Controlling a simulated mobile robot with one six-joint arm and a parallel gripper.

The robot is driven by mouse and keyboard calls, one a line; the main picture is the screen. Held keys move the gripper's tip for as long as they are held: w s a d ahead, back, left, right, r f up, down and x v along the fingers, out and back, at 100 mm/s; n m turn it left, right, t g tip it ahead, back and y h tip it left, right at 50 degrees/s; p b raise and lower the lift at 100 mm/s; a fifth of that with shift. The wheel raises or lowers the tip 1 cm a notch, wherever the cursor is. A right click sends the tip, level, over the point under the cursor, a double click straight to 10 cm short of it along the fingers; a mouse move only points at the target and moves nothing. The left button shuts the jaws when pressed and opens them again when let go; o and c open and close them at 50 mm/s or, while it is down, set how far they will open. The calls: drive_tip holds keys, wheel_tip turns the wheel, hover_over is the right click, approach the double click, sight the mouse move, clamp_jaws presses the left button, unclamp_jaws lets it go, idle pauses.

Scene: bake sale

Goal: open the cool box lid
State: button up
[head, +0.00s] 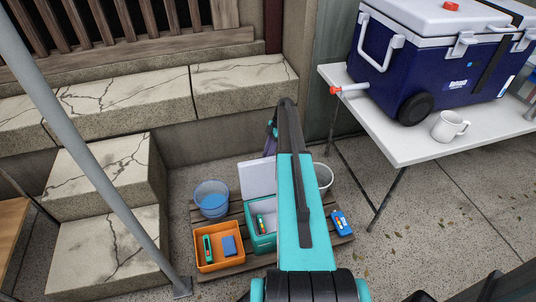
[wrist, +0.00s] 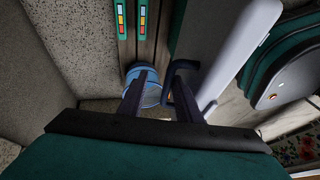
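A small teal cool box (head: 262,243) stands on a wooden pallet in the head view, partly hidden by my arm. Its white lid (head: 258,178) stands raised at the back, and the grey inside shows with a small green item in it. In the wrist view a white panel (wrist: 238,55), which looks like this lid, slants down just right of my gripper. My gripper (wrist: 162,72) has its two dark fingers apart with nothing held between them. The right finger is close to the panel; I cannot tell if they touch. In the head view my arm hides the fingers.
A blue bucket (head: 211,197) and an orange tray (head: 221,263) sit left of the cool box. A white bucket (head: 323,178) and a small blue item (head: 342,222) are right. A large blue wheeled cooler (head: 440,60), lid shut, and a mug (head: 449,126) stand on the white table (head: 395,140).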

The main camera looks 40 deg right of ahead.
drive_tip(key=shift+d+r, duration=0.15)
drive_tip(key=p+v, duration=0.1)
drive_tip(key=v, duration=1.2)
drive_tip(key=shift+r, duration=0.2)
